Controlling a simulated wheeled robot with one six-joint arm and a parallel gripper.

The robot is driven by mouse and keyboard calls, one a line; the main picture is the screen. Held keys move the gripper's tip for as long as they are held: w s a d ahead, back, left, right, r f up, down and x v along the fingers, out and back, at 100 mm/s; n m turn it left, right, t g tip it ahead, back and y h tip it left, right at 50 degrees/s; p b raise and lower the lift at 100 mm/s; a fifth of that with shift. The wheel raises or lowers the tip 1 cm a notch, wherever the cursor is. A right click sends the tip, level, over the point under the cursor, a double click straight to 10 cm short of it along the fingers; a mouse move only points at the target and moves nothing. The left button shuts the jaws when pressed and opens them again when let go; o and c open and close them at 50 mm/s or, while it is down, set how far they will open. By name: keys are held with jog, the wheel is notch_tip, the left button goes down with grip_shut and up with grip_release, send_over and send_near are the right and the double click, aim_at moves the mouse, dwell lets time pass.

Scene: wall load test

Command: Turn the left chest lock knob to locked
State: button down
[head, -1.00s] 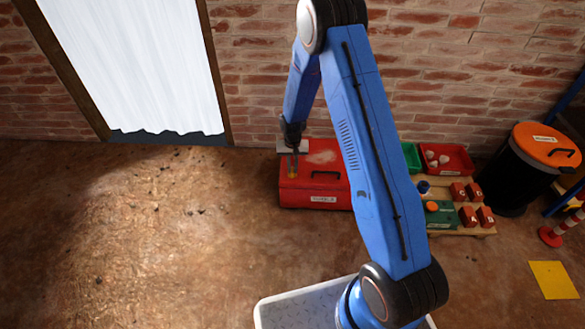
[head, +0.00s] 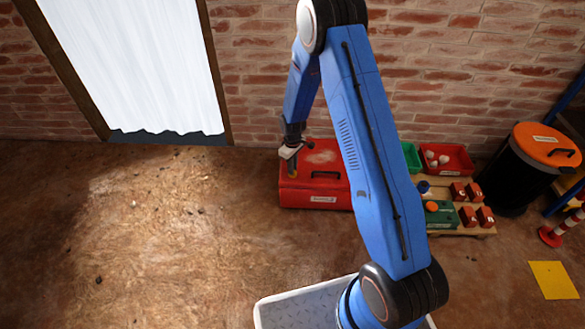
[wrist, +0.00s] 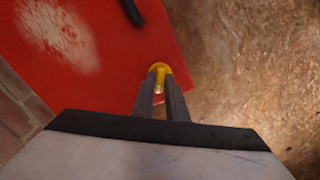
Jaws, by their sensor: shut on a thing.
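The red chest (head: 308,196) stands on the floor against the brick wall, partly behind my arm in the head view. Its red lid (wrist: 85,50) fills the upper left of the wrist view. The yellow lock knob (wrist: 159,67) is on the lid near the chest's edge, between my fingertips. My gripper (wrist: 161,88) is shut on the knob, a finger on each side of it. In the head view my gripper (head: 292,172) points down at the chest's left end. Any lock marking is too small to read.
A black handle (head: 326,174) is on the chest, right of my gripper. A green bin (head: 411,157), a red bin (head: 458,158) and a pallet with red blocks (head: 475,194) stand to the right. The floor at left is open, with scattered debris.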

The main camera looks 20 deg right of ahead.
jog(key=n, duration=0.6)
jog(key=shift+n, duration=0.3)
dwell(0.5)
jog(key=c, duration=1.8)
grip_release()
jog(key=shift+o, duration=0.2)
jog(key=shift+r, duration=0.1)
notch_tip(320, 180, up, 17)
jog(key=shift+r, duration=0.1)
